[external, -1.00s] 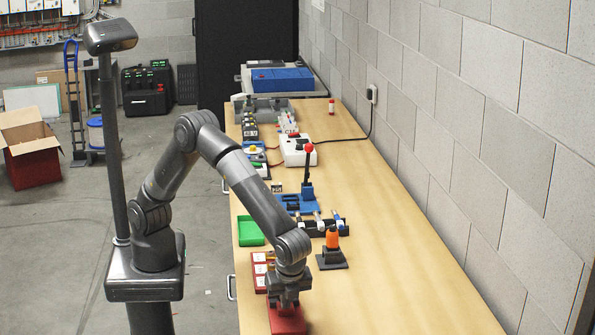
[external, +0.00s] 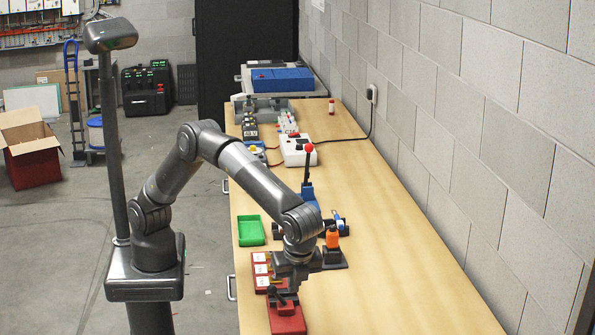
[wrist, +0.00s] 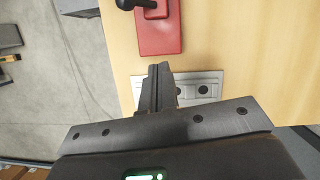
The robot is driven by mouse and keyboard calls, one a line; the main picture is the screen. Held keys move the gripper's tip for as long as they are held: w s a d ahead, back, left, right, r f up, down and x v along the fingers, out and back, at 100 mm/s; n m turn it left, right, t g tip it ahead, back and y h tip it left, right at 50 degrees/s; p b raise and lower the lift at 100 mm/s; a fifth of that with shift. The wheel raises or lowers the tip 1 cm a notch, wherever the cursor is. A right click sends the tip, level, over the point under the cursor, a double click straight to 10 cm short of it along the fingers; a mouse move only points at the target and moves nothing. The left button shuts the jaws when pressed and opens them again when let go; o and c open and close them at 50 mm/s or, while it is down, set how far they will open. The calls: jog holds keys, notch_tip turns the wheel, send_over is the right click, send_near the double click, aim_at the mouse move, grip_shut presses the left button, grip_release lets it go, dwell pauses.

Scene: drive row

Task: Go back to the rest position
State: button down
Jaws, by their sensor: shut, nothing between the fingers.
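My gripper (external: 292,288) hangs low over the near part of the wooden bench, by the red block with a black handle (external: 287,320). In the wrist view the two fingers (wrist: 160,72) are pressed together with nothing between them. The red block (wrist: 158,38) shows there just beyond the fingertips, with its black handle at the top edge. The gripper looks apart from the block. My arm is bent, and its forearm hides part of the bench behind it.
A red box with white labels (external: 261,268) and an orange-topped black piece (external: 332,240) stand close to my gripper. A green tray (external: 251,231) and a red-knobbed lever (external: 308,150) are farther back. A block wall (external: 480,130) bounds the right. The bench's right side is clear.

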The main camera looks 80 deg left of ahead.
jog(key=shift+d+r, duration=0.1)
jog(key=shift+r, duration=0.1)
dwell(0.5)
jog(key=w+a+r+n+t+h, duration=0.15)
jog(key=a+r+n, duration=0.35)
jog(key=a, duration=0.8)
jog(key=a+r+n+h, duration=0.2)
jog(key=a+r, duration=0.6)
jog(key=a, duration=0.6)
jog(key=s+a+f+n+t, duration=0.2)
jog(key=s+a+n, duration=0.2)
jog(key=s+a, duration=0.4)
jog(key=s+a+f+n+t, duration=0.2)
jog(key=s+a+n, duration=0.3)
jog(key=s+a, duration=0.4)
jog(key=a, duration=0.4)
jog(key=shift+a+t, duration=0.35)
jog(key=shift+a, duration=0.05)
